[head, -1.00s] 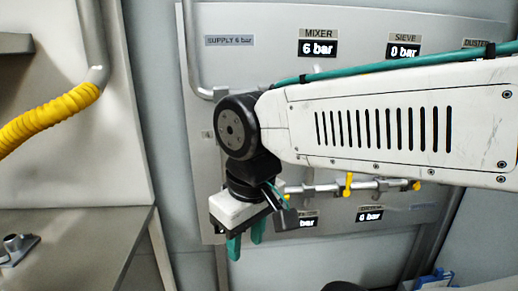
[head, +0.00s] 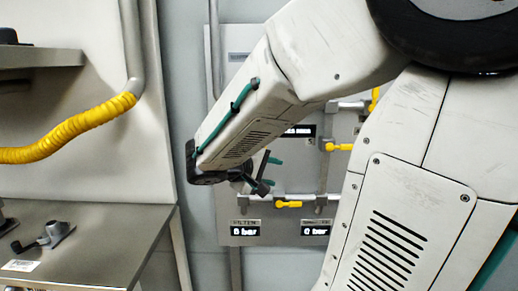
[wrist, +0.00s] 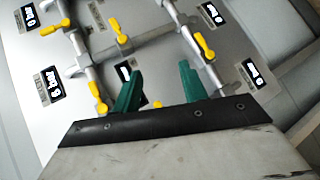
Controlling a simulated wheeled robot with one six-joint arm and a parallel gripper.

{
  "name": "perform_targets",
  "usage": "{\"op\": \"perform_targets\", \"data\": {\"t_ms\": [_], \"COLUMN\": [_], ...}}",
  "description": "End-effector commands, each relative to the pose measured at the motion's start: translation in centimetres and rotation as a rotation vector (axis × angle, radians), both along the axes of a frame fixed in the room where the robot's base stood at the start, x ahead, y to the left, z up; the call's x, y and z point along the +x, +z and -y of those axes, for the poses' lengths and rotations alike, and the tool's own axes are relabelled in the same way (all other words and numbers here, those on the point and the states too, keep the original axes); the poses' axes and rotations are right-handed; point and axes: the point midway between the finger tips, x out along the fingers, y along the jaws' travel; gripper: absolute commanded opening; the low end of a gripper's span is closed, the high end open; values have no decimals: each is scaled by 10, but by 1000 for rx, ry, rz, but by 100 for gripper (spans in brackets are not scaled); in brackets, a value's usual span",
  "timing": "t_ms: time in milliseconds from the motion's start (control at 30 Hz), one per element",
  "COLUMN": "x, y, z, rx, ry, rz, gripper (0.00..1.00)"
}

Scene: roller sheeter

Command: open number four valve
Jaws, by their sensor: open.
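The grey valve panel (head: 222,150) carries pipes with yellow valve handles. In the head view one handle (head: 285,204) lies sideways on the lower pipe, another (head: 340,147) lies sideways higher right, and a third (head: 373,100) is partly hidden. Which is number four I cannot tell. My gripper (head: 266,173) is in front of the panel, mostly hidden by my arm. In the wrist view my gripper (wrist: 160,88) has its green fingers apart, with no handle clearly between them. A handle (wrist: 97,97) is left of the fingers, another (wrist: 204,45) beyond the right finger.
Lower displays (head: 246,231) and (head: 315,231) read 0 bar. More handles show in the wrist view (wrist: 118,30). A metal bench (head: 85,250) stands left, below a yellow hose (head: 70,130). My arm hides the panel's right side.

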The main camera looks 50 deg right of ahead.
Motion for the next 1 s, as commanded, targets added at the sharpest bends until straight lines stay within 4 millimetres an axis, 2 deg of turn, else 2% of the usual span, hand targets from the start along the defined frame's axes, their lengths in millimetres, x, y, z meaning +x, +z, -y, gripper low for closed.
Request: {"op": "perform_targets", "data": {"t_ms": [33,100,200,300,400,567,800,1000], "x": [19,45,80,106,123,134,145,153], "y": [0,3,2,-2,-6,-8,-8,-8], "z": [18,36,53,62,65,75,111,134], "rx": [-88,-199,-314,-382,-418,-436,-435,-434], "ry": [35,103,207,294,354,385,385,385], "rz": [-16,-18,-16,-9,-2,2,3,2], "gripper": [43,43,43,43,43,43,43,43]}}
